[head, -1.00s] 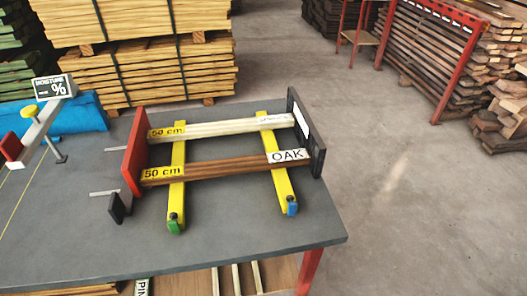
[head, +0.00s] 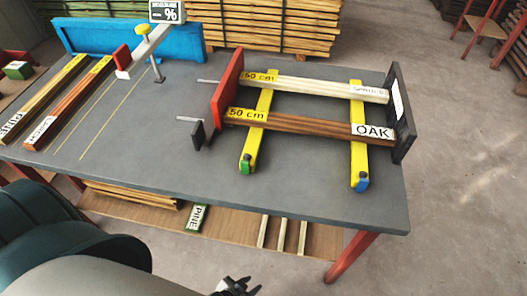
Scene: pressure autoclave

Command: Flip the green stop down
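The green stop (head: 245,168) is a small green piece at the front end of the left yellow rail (head: 257,132), with a dark pivot just behind it. Whether it stands up or hangs down is too small to tell. A matching blue stop (head: 362,184) is at the front end of the right yellow rail (head: 358,150). My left gripper (head: 238,287) is at the bottom edge, in front of and below the green stop and well apart from it. Its dark fingers are small and partly cut off, so its opening is unclear. My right gripper is out of view.
An OAK board (head: 305,124) and a paler board (head: 320,89) lie across the rails, between a red plate (head: 228,86) and a dark plate (head: 402,115). The grey table (head: 310,185) is bare before the rails. Boards lie on a shelf (head: 230,225) below.

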